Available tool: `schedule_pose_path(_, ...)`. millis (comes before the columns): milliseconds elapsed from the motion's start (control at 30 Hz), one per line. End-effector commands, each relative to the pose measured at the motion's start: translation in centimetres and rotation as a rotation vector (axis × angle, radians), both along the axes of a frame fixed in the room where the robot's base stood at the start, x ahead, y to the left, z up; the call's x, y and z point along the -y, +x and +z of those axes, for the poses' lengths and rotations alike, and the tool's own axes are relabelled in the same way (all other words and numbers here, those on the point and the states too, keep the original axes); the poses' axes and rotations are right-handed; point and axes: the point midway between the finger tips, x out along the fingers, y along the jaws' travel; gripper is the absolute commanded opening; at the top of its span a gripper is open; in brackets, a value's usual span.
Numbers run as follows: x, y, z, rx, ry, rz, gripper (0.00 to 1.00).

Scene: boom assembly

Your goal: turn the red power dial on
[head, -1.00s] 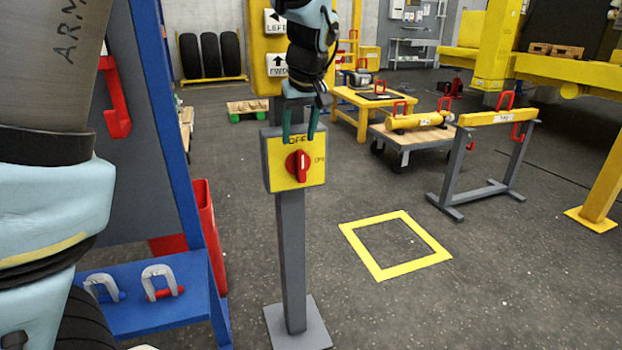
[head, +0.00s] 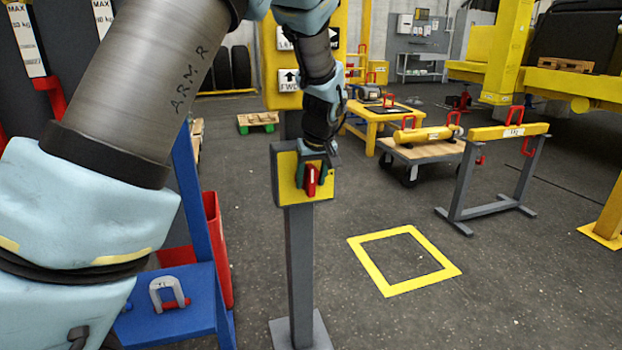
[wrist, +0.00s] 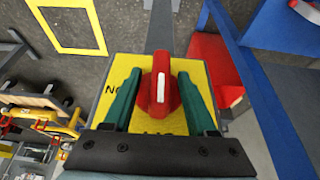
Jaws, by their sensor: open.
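The red power dial (head: 311,181) is on the yellow face of a grey post-mounted box (head: 289,192). Its handle stands upright, in line with the OFF lettering rather than the ON lettering at the side. In the wrist view the dial (wrist: 162,88) shows a white mark along its handle, and the picture is upside down. My gripper (head: 312,176) is at the box face with its two green fingers open, one on each side of the handle. The wrist view shows my gripper (wrist: 160,76) with a gap between each finger and the handle. The gripper partly hides the box's lettering.
A yellow floor square (head: 404,261) lies right of the post, with clear floor around it. A blue rack (head: 176,305) with a shackle and a red bin (head: 216,250) stand left. A yellow control panel (head: 305,60) is behind my arm. A trestle (head: 500,170) stands right.

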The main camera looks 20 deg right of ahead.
Motion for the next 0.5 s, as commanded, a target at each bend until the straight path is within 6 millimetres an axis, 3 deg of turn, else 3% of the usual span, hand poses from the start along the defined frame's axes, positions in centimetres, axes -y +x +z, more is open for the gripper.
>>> schedule_pose_path(200, 0.0, 0.02, -0.01, 0.0, 0.0, 0.0, 0.57)
schedule_pose_path(500, -0.02, 0.01, 0.0, 0.0, 0.0, 0.0, 0.24)
